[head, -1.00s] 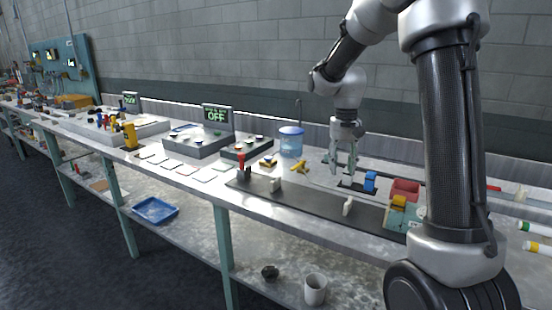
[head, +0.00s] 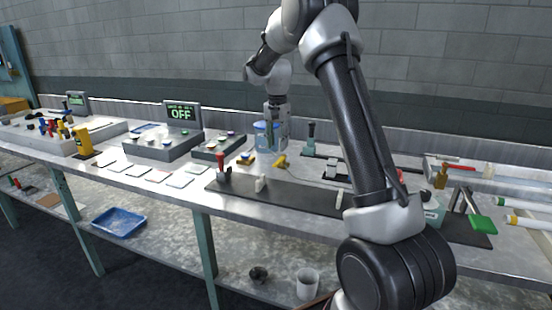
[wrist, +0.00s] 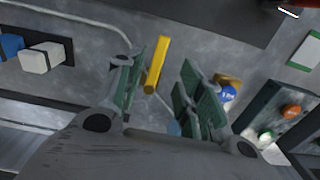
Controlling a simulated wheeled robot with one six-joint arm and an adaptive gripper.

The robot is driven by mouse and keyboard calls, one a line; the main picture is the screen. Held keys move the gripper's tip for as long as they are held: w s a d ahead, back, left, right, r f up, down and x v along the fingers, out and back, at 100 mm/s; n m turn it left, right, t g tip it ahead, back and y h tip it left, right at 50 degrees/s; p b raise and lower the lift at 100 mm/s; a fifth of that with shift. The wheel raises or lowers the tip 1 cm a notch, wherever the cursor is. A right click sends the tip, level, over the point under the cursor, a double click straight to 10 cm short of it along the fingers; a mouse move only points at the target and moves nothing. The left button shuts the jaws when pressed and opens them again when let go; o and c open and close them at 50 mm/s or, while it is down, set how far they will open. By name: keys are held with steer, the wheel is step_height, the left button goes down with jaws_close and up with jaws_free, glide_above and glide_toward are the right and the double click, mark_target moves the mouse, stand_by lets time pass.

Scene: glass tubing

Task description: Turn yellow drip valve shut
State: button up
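The yellow drip valve (head: 280,161) shows as a small yellow lever on the bench, just below my gripper (head: 276,141) in the head view. In the wrist view the yellow lever (wrist: 157,65) is a straight bar lying in the gap between the two green-padded fingers of my gripper (wrist: 167,80). The fingers stand apart on either side of it, and I see bare room between them and the bar. My gripper is open and holds nothing. The valve's body under the lever is not clear in either view.
A blue-lidded clear container (head: 262,138) stands close behind my gripper. A yellow block with a blue button (head: 246,158) lies to the left, near a dark button box (head: 219,146).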

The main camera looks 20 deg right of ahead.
mark_target(277, 162)
step_height(277, 162, down, 6)
steer(key=shift+f, duration=0.2)
jaws_close()
